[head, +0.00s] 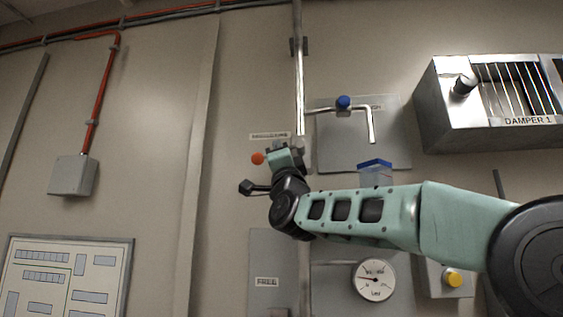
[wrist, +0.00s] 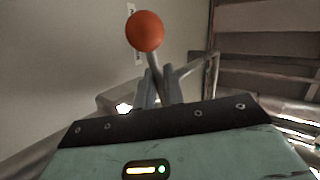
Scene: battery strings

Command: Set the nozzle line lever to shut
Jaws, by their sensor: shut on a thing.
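A lever with an orange ball knob (head: 257,158) shows left of the vertical pipe in the head view. In the wrist view the orange knob (wrist: 145,31) stands beyond my fingertips, and the thin grey lever rod (wrist: 154,64) runs from it down between the fingers. My gripper (wrist: 159,90) is shut on this rod, below the knob. In the head view my gripper (head: 291,152) is at the pipe and hides most of the lever and its pivot. A small label (head: 268,136) above the knob is too blurred to read.
A bent spout with a blue knob (head: 343,102) juts out at upper right of my gripper. A blue-topped clear container (head: 375,172) is behind my arm. A gauge (head: 375,280), a yellow button (head: 453,278) and the DAMPER 1 box (head: 490,100) are on the right.

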